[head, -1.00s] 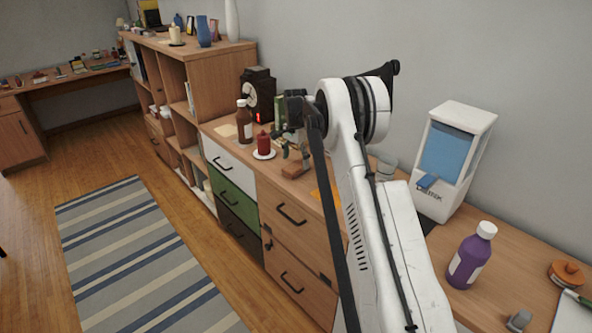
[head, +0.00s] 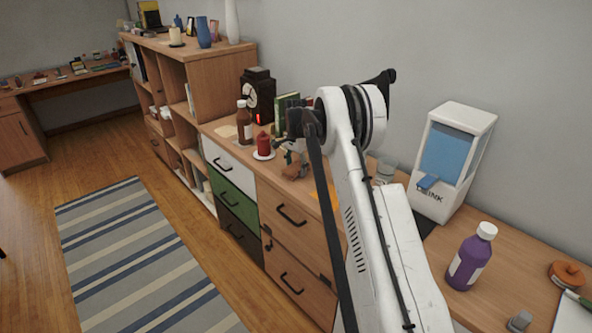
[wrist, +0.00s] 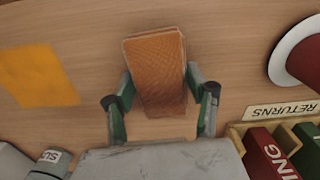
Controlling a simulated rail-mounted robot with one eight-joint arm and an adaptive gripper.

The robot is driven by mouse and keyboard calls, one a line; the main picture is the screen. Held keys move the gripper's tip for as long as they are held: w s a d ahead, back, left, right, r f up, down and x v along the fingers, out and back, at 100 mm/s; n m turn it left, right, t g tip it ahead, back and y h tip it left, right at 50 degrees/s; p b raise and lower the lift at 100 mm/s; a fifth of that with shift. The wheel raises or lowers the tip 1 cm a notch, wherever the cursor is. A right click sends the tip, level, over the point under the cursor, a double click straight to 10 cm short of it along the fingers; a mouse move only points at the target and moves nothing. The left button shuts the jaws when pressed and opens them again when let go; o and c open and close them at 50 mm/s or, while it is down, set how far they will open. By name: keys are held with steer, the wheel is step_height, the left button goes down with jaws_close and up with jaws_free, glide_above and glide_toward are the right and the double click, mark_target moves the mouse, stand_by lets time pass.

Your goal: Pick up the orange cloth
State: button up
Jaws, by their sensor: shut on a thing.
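The orange cloth (wrist: 156,65) is a folded, brownish-orange block with a woven texture, in the middle of the wrist view. My gripper (wrist: 160,88) has one green-and-grey finger on each side of it and is shut on it. In the head view the cloth (head: 295,171) shows small on the wooden cabinet top, under my gripper (head: 292,153), which is partly hidden by my arm. I cannot tell whether the cloth is clear of the surface.
A flat yellow-orange sheet (wrist: 37,75) lies to the left in the wrist view. A drink dispenser (head: 452,160) and purple bottle (head: 470,258) stand right.

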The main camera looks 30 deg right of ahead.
mark_target(294, 168)
steer(key=shift+r, duration=0.1)
steer(key=shift+r, duration=0.45)
steer(key=r, duration=0.2)
steer(key=a+r, duration=0.1)
steer(key=shift+s+r, duration=0.25)
steer(key=shift+r, duration=0.1)
steer(key=s+a+r, duration=0.5)
steer(key=a+r, duration=0.1)
steer(key=a, duration=0.3)
steer(key=shift+s+r, duration=0.15)
steer(key=shift+s, duration=0.1)
